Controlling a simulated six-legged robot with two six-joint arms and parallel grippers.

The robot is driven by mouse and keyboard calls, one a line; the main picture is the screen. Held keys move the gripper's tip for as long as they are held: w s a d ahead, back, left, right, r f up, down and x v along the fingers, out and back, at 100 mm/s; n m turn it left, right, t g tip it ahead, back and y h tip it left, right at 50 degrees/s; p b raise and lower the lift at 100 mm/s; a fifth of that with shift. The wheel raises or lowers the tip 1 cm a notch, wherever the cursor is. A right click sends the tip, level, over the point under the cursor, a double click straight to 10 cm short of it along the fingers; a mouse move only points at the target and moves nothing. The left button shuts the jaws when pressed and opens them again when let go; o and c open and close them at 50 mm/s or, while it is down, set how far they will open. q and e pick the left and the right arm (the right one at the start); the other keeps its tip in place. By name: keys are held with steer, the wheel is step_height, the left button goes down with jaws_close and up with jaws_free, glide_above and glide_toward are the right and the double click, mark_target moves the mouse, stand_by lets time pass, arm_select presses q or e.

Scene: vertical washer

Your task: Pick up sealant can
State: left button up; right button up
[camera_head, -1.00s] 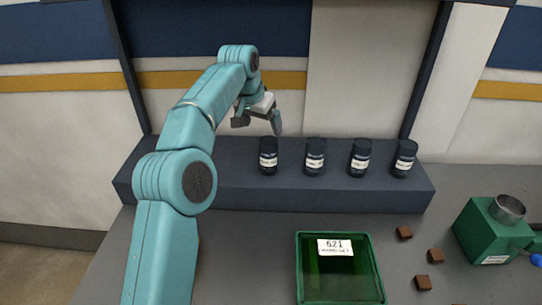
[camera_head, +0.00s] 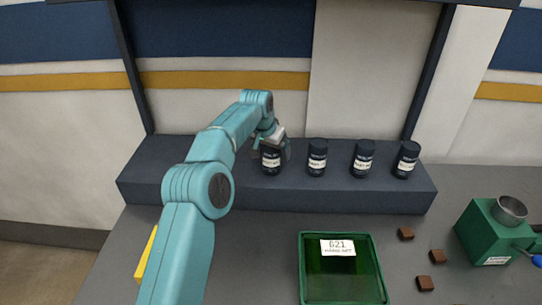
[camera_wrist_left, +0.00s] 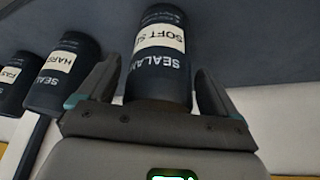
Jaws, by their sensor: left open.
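Several dark sealant cans with white labels stand in a row on a dark raised shelf (camera_head: 330,198). The leftmost can (camera_head: 271,164) is partly covered by my left gripper (camera_head: 272,150), which is lowered over it. In the left wrist view this can (camera_wrist_left: 160,60), with a label reading "SOFT S…", lies between the open fingers of my left gripper (camera_wrist_left: 150,95). Gaps show between the can and the fingers. The label of the neighbouring can (camera_wrist_left: 62,70) begins "HAR". The other cans in the head view are the second (camera_head: 317,158), third (camera_head: 362,160) and rightmost (camera_head: 406,160). My right gripper is not in view.
Several small brown blocks (camera_head: 437,256) and a green device with a metal cup (camera_head: 487,232) are at right. A yellow object (camera_head: 146,256) shows beside my arm.

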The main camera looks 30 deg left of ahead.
arm_select(q)
steer(key=shift+w, duration=0.1)
steer(key=c, duration=0.8)
steer(key=shift+d, duration=0.15)
steer(key=c, duration=0.6)
steer(key=shift+r+b, duration=0.35)
steer(key=shift+b, duration=0.05)
step_height(320, 180, up, 7)
steer(key=p, duration=0.3)
steer(key=shift+r+p, duration=0.1)
steer(key=shift+p, duration=0.3)
steer(key=b, duration=0.1)
steer(key=f+b, duration=0.1)
steer(key=shift+s+d+f+b, duration=0.2)
steer(key=shift+s+b, duration=0.15)
steer(key=shift+s, duration=0.05)
steer(key=s+d+b, duration=0.3)
steer(key=s+b, duration=0.1)
steer(key=s, duration=0.1)
steer(key=s+d+b, duration=0.3)
steer(key=s+b, duration=0.1)
steer(key=s, duration=0.1)
steer(key=s+d+b, duration=0.4)
steer(key=s+b, duration=0.1)
steer(key=s, duration=0.1)
steer(key=shift+s+r, duration=0.1)
steer(key=shift+r, duration=0.15)
